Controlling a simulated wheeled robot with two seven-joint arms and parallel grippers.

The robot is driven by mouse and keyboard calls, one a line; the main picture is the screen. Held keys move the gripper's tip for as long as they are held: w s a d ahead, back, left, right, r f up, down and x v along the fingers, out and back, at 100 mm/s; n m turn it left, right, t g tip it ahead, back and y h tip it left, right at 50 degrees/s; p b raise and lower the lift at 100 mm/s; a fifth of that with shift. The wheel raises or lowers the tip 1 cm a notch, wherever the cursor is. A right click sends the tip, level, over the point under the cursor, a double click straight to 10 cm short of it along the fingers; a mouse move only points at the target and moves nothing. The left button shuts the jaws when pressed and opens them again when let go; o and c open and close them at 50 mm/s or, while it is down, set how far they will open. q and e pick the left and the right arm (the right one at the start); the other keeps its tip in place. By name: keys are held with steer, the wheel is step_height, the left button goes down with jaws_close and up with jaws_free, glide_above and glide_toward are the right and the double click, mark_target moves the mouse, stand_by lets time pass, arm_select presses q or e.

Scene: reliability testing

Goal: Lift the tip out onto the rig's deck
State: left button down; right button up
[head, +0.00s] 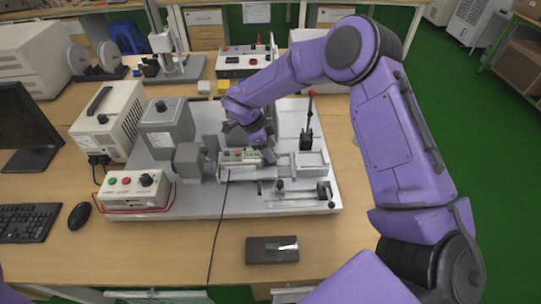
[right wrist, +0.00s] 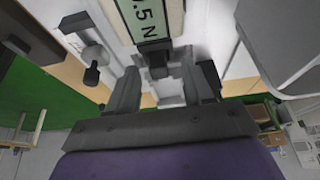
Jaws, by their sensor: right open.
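The rig's deck (head: 240,205) is a broad pale plate on the table, with the test rig's parts standing on it. A gauge with a green display (head: 238,156) lies at the rig's middle; in the right wrist view its display (right wrist: 140,12) reads about "7.5 N". A small dark block at the gauge's end, which looks like the tip (right wrist: 154,55), shows between my right fingers, with a visible gap on each side. My right gripper (head: 262,147) is open over the rig; its fingers also show in the right wrist view (right wrist: 165,88). My left gripper is out of sight.
An upright red-knobbed lever (head: 307,125) stands just right of my right gripper. A grey motor housing (head: 188,162) and a control box with buttons (head: 137,190) are to the left. A dark tray (head: 262,256) lies at the table's front. The deck's front strip is mostly bare.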

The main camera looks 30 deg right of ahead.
jaws_close()
